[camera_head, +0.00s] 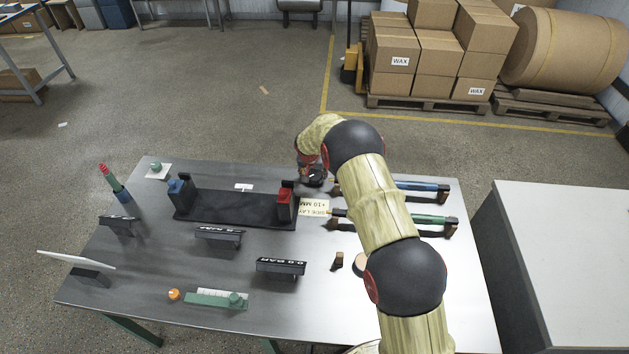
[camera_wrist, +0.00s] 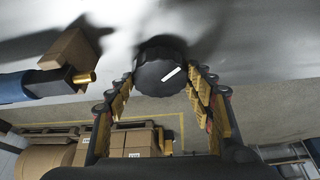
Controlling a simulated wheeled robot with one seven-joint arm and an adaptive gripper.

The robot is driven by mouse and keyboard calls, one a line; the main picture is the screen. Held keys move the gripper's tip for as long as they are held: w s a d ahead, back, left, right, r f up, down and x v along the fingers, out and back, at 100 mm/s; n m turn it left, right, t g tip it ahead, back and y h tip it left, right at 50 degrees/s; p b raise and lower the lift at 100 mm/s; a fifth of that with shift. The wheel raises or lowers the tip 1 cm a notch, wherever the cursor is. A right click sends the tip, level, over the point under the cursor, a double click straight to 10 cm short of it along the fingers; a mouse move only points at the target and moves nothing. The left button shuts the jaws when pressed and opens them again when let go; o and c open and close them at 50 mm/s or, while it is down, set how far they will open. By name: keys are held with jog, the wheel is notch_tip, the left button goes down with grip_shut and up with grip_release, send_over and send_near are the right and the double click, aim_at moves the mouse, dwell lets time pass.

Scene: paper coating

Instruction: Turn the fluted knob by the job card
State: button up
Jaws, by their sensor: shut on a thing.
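The fluted knob (camera_wrist: 150,70) is black and round with a white pointer line on its face. In the wrist view it sits between the two yellow-padded fingers of my gripper (camera_wrist: 163,80), which are shut on its sides. The white line slants up to the right in that view. In the head view my gripper (camera_head: 312,181) is low at the table's far edge, and the knob is mostly hidden by it and my arm. The job card (camera_head: 314,207), reading "SIDE LAY +10 MM" upside down, lies just in front of the gripper.
A black rail (camera_head: 235,208) with a blue block (camera_head: 181,192) and a red block (camera_head: 285,205) is left of the gripper. A blue-handled bar (camera_head: 423,186) and a green-handled bar (camera_head: 430,219) rest on holders at right. Black signs stand nearer the front. A grey cabinet (camera_head: 560,250) is at right.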

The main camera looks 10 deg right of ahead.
jog(key=m+b, duration=0.2)
jog(key=b, duration=0.1)
jog(key=m+h+b, duration=0.1)
jog(key=b, duration=0.1)
jog(key=shift+w+a+f+m+g, duration=0.1)
jog(key=shift+a+f+m+g, duration=0.05)
jog(key=shift+f+m+g, duration=0.2)
jog(key=shift+r+m+g+h+b, duration=0.15)
jog(key=shift+m+g+h+b, duration=0.15)
jog(key=shift+m+b, duration=0.45)
jog(key=shift+r+m+g+h+b, duration=0.2)
jog(key=shift+m+g+b, duration=0.15)
jog(key=shift+m, duration=0.75)
jog(key=o, duration=1.2)
jog(key=shift+c, duration=0.2)
jog(key=shift+r, duration=0.1)
jog(key=v, duration=1.1)
jog(key=shift+a+r, duration=0.3)
jog(key=shift+r, duration=0.05)
